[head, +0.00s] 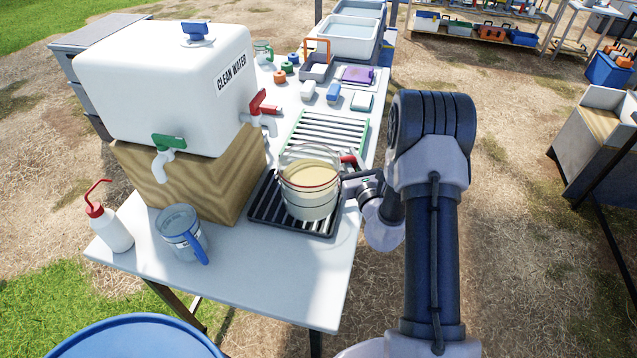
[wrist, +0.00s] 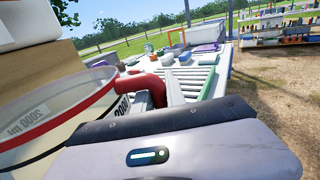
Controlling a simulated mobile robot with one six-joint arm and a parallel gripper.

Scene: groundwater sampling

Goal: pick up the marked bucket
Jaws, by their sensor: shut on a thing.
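The marked bucket (head: 309,200) is a clear, round vessel with a red line around it and pale tan contents. It stands upright on the black slatted drip tray (head: 262,212), or just above it; I cannot tell which. In the wrist view the bucket (wrist: 50,118) shows at the left, with black print and a red handle (wrist: 150,86). My gripper (head: 354,172) reaches in from the right and is shut on the red handle. In the wrist view its grey body hides the lower part of the bucket.
A white clean-water tank (head: 150,85) with green and red taps stands on a wooden block (head: 190,180) close left. A blue-handled jug (head: 182,235) and a wash bottle (head: 108,225) stand at the front left. A green-edged rack (head: 325,136) lies behind the bucket.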

